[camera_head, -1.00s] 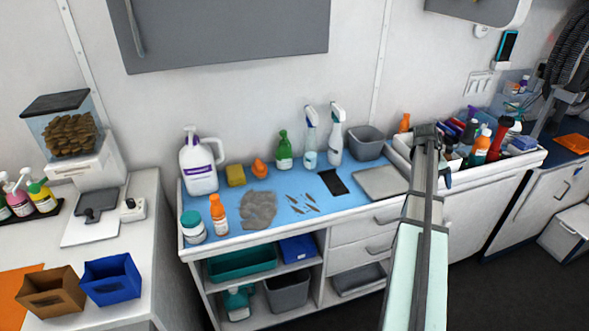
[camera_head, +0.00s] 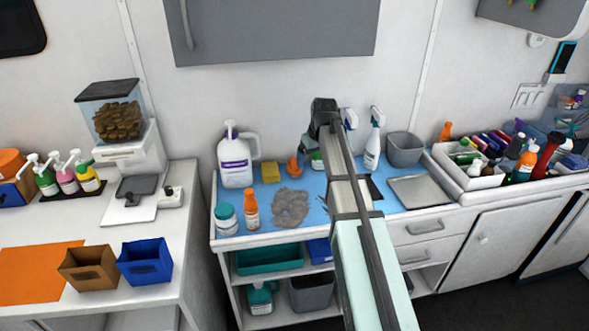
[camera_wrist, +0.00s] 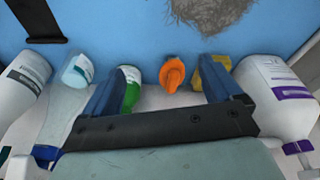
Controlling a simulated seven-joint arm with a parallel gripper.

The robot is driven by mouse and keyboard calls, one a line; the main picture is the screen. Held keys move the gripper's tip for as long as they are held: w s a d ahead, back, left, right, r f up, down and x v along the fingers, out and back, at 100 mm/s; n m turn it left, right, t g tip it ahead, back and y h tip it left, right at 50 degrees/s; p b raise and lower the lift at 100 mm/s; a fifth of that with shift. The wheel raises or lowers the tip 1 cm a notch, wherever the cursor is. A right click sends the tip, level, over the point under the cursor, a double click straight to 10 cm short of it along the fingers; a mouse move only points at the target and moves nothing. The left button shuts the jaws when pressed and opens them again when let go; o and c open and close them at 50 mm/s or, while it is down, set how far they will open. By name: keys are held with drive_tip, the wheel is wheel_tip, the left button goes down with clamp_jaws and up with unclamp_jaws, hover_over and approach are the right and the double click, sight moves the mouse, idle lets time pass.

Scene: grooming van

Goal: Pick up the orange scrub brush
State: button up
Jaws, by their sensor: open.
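The orange scrub brush (camera_head: 294,165) stands on the blue mat near the wall, between a yellow sponge (camera_head: 270,172) and a green bottle (camera_head: 317,160) partly hidden by my arm. My gripper (camera_head: 304,144) is above the back of the mat, close to the brush in the head view. In the wrist view the brush (camera_wrist: 172,73) appears between the two fingers of my open gripper (camera_wrist: 163,72), with nothing held. The right finger there overlaps the sponge and the left finger overlaps the green bottle. The height of the fingers above the brush is unclear.
A large white jug (camera_head: 235,165) and spray bottles (camera_head: 372,145) stand along the wall on either side. A grey fur clump (camera_head: 291,207) lies in front on the blue mat (camera_head: 265,195). A grey bin (camera_head: 405,150) is further right.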

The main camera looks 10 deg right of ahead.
sight(296, 169)
drive_tip(key=w+a+r+m+t, duration=0.2)
drive_tip(key=w+a+m, duration=0.1)
drive_tip(key=w+a, duration=0.2)
drive_tip(key=shift+h, duration=0.3)
drive_tip(key=x, duration=0.8)
drive_tip(key=shift+s+d+f, duration=0.25)
drive_tip(key=shift+x, duration=2.75)
drive_tip(key=shift+s+d, duration=0.15)
drive_tip(key=shift+c, duration=0.2)
drive_tip(key=c, duration=1.1)
drive_tip(key=shift+c, duration=0.2)
